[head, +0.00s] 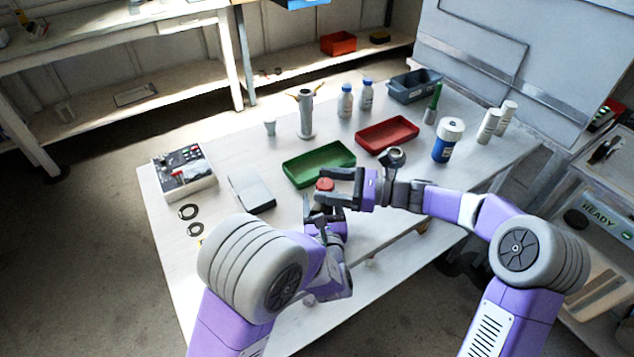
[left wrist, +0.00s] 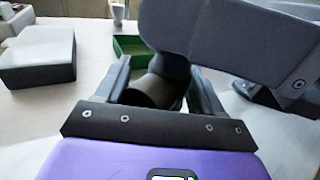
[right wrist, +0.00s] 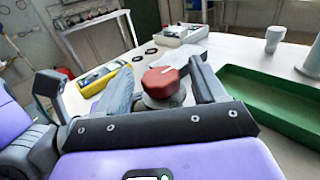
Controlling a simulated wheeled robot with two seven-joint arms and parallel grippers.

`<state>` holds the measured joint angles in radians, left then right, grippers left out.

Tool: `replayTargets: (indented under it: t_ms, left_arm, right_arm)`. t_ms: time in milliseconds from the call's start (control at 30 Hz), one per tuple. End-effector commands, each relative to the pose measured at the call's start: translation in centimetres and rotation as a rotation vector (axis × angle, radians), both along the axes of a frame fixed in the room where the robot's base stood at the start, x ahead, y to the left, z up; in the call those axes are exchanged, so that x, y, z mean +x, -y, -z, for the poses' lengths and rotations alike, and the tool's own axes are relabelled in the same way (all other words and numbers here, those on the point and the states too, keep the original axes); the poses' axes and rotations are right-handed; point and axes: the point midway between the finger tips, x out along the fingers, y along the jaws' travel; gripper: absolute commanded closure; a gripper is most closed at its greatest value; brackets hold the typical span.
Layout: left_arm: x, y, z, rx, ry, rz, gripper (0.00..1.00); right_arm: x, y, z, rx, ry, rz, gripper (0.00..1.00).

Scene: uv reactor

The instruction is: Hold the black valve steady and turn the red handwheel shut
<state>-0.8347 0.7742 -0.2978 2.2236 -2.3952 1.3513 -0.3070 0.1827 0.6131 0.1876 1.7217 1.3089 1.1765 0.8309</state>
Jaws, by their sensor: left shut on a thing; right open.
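The red handwheel (head: 325,184) sits on top of the valve near the front of the table. In the right wrist view the handwheel (right wrist: 163,81) lies between the fingers of my right gripper (right wrist: 165,88), with room on its sides. My right gripper (head: 341,187) is open and comes in from the right. The black valve's dark body (left wrist: 155,88) shows in the left wrist view between the fingers of my left gripper (left wrist: 160,90), which is shut on it. My right gripper's finger hides the upper part of the valve there.
A green tray (head: 318,182) stands just behind the valve, with a red tray (head: 387,150) beyond it. A blue-labelled jar (head: 447,140) and several bottles stand farther back.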

Motion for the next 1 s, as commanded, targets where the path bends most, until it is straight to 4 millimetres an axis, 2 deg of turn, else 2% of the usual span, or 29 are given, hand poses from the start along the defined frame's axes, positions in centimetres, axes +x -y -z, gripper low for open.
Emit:
replayTargets:
  t_ms: [33,200,567,900,1000]
  left_arm:
    - [0.0,0.0,0.0,0.0,-0.001,0.0,0.73]
    - [0.0,0.0,0.0,0.0,-0.001,0.0,0.73]
    - [0.0,0.0,0.0,0.0,-0.001,0.0,0.73]
    - [0.0,0.0,0.1,0.0,-0.001,0.0,0.73]
    - [0.0,0.0,0.1,0.0,-0.001,0.0,0.73]
  right_arm:
    - [0.1,-0.9,0.0,0.0,0.0,-0.004,0.31]
    - [0.4,-2.5,0.0,0.0,0.0,0.0,0.31]
    - [0.5,-2.9,0.0,0.0,0.001,0.001,0.31]
    - [0.4,-2.9,0.0,0.0,0.0,0.001,0.82]
    - [0.4,-2.9,0.0,0.001,0.001,0.009,0.83]
